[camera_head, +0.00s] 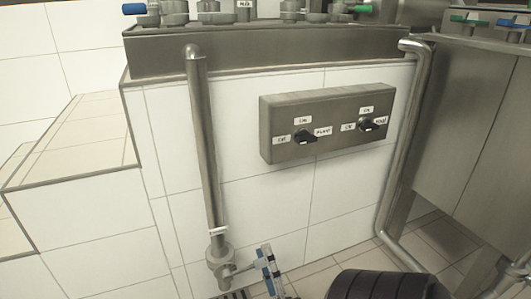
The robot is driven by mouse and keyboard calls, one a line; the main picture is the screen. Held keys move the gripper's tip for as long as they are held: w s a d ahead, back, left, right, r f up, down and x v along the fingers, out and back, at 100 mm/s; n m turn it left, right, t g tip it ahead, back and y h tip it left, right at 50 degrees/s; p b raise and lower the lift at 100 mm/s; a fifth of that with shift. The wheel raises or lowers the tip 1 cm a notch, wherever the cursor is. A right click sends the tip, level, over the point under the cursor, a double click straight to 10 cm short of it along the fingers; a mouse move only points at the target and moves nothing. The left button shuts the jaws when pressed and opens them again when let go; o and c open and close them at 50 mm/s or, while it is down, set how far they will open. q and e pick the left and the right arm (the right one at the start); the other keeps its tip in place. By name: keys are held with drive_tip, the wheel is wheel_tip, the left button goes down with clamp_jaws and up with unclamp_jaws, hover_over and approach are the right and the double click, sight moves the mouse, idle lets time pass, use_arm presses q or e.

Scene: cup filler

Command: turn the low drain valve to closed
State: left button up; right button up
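The low drain valve (221,259) is a grey metal body at the foot of a vertical steel pipe (205,150), low at the bottom of the view. A short stub runs right from it to a slim, upright blue part (267,262), which looks like its handle. Narrow grey finger-like parts, apparently my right gripper (274,272), show right beside the blue part. They are small and cut by the bottom edge, so I cannot tell whether they touch or grip it. My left gripper is not in view.
A grey switch box (280,143) with two black knobs is on the white tiled wall. A second steel pipe (405,140) runs down at the right, beside a metal cabinet (470,120). Tiled steps (75,140) stand at the left. A dark ribbed part of mine fills the bottom right.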

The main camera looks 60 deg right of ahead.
wheel_tip(320, 180, up, 8)
drive_tip(key=shift+f, duration=0.25)
drive_tip(key=s+a+f+b, duration=0.1)
drive_tip(key=s+f, duration=0.2)
drive_tip(key=s, duration=0.5)
drive_tip(key=shift+a+f, duration=0.2)
drive_tip(key=shift+f, duration=0.2)
idle(0.6)
idle(0.5)
